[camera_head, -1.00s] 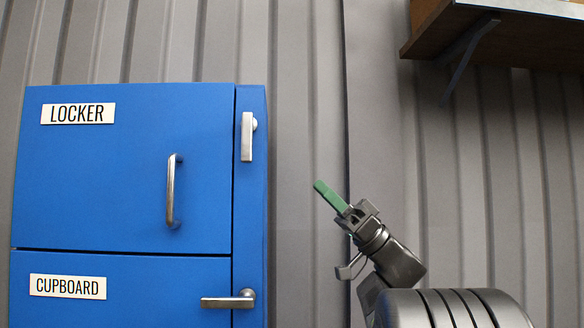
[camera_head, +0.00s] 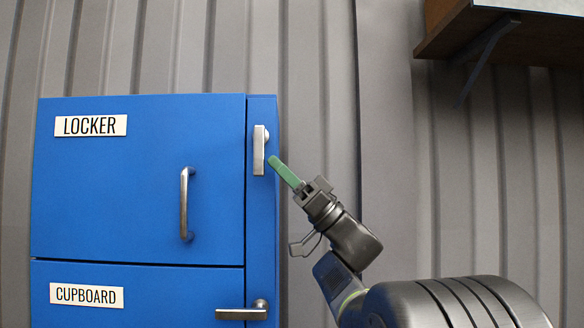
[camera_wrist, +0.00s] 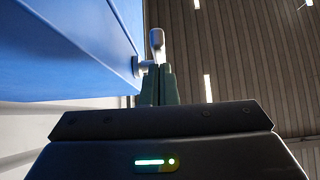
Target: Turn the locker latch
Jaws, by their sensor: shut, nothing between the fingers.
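The locker (camera_head: 140,190) is the upper blue compartment, its door shut, with a "LOCKER" label and a vertical silver handle. Its silver latch (camera_head: 259,150) stands upright on the blue frame strip right of the door. My gripper (camera_head: 272,160) has green fingers, shut and empty. The fingertips are just right of the latch's lower half in the head view; I cannot tell if they touch. In the wrist view, the latch (camera_wrist: 157,42) shows just beyond the fingers (camera_wrist: 158,84), projecting from the blue face at left.
The cupboard (camera_head: 120,300) is below the locker, with its own latch (camera_head: 243,311) lying horizontal. A wooden shelf (camera_head: 500,35) on a bracket is at upper right. The grey ribbed wall (camera_head: 400,200) is behind, with free room right of the cabinet.

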